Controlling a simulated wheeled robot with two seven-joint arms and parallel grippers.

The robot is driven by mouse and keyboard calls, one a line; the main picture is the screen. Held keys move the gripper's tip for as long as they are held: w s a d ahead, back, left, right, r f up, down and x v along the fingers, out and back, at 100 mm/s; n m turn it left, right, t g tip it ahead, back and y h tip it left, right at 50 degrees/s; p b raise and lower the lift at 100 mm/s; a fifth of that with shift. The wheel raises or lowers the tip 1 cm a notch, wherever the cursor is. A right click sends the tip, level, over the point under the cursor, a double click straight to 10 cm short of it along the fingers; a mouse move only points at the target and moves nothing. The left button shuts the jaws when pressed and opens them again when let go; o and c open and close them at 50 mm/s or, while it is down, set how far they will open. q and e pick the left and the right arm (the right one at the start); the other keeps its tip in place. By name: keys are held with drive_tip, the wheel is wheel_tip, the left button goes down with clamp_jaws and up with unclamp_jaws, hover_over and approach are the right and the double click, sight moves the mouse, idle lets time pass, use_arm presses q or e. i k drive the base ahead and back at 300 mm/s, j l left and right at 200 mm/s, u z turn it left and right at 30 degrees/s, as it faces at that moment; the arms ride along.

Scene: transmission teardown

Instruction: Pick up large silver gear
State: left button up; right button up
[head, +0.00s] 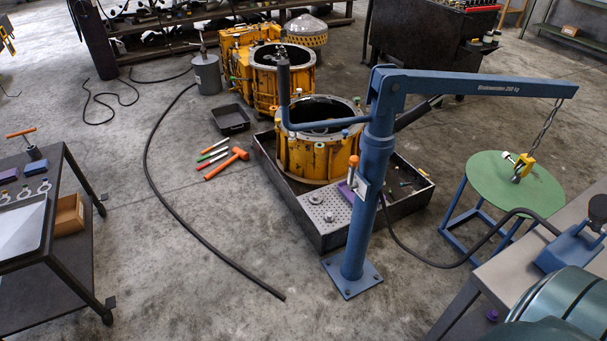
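No part that I can surely call the large silver gear stands out. A silver domed part with a patterned band (306,30) sits at the back, behind the yellow housings; I cannot tell whether it is a gear. Small round silver parts (315,198) lie on a perforated plate in the dark floor tray (417,206). The front yellow housing (309,157) stands upright in that tray with its top open; its inside is dark and mostly hidden. Neither of my grippers is in view.
A blue hoist (367,185) stands before the tray, its chain over a green round table (515,185). Hand tools (222,162) and a black hose (152,187) lie on the floor. A dark cart (78,268) is at left, a grey bench (500,272) at lower right. Front-centre floor is clear.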

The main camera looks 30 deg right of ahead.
sight(316, 199)
drive_tip(key=i+z, duration=0.15)
drive_tip(key=i, duration=0.3)
drive_tip(key=i+j+z, duration=0.15)
drive_tip(key=i, duration=0.3)
drive_tip(key=i+j+z, duration=0.15)
drive_tip(key=i, duration=0.3)
drive_tip(key=i+z, duration=0.4)
drive_tip(key=i+j+z, duration=0.15)
drive_tip(key=z, duration=0.2)
drive_tip(key=i+j+z, duration=0.2)
drive_tip(key=z, duration=0.2)
drive_tip(key=i+j+z, duration=0.8)
drive_tip(key=j, duration=0.2)
drive_tip(key=k, duration=0.1)
